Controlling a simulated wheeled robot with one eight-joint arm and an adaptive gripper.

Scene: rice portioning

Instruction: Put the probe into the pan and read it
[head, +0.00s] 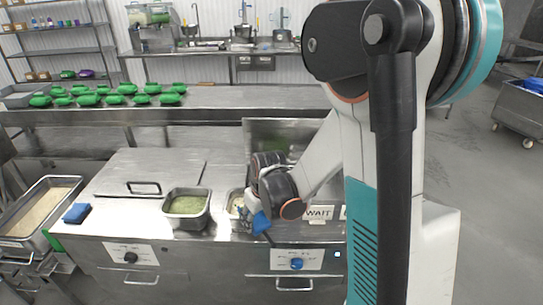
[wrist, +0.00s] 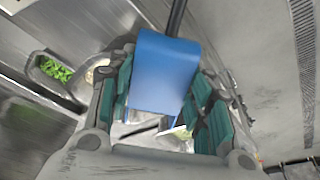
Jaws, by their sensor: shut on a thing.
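My gripper (head: 256,207) is at the counter's front, right of the green-filled pan. It is shut on a blue block-shaped handle (head: 262,223) with a dark rod, which looks like the probe. In the wrist view the blue handle (wrist: 163,72) sits between the teal fingers, its dark rod running to the top edge. A steel pan (head: 187,224) with green contents stands on the counter. A second pan (head: 235,212) with pale contents is partly hidden behind my gripper. No probe reading is visible.
A flat blue item (head: 77,213) lies at the counter's left. A WAIT sign (head: 319,213) stands right of my gripper. A deep steel container (head: 63,190) with pale contents is at far left.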

